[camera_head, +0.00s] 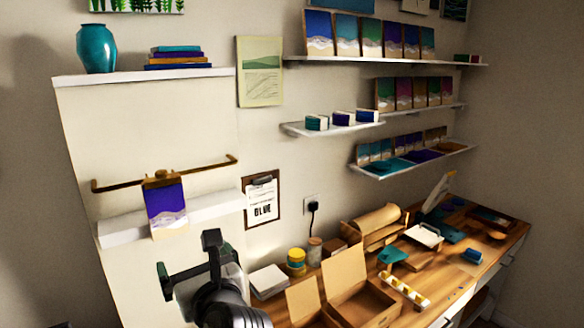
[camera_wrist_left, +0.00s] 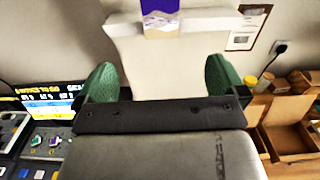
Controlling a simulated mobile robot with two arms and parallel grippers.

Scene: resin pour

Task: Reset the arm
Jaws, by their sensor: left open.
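My left gripper (camera_head: 186,262) is open and empty, raised in front of the white wall panel at the lower left of the head view. Its two green fingers stand wide apart in the left wrist view (camera_wrist_left: 160,84), with only the pale wall surface between them. A purple and white resin panel (camera_head: 165,207) hangs at a brown wall bar (camera_head: 120,180), above and apart from the gripper. The same panel shows at the top of the left wrist view (camera_wrist_left: 160,20). My right gripper is not in view.
A wooden workbench (camera_head: 440,270) runs along the wall at the right, holding an open cardboard box (camera_head: 350,290), yellow jars (camera_head: 296,262) and several tools. A clipboard reading BLUE (camera_head: 262,198) hangs on the wall. Shelves (camera_head: 390,62) carry several coloured panels. A screen (camera_wrist_left: 52,100) shows at the left wrist view's left.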

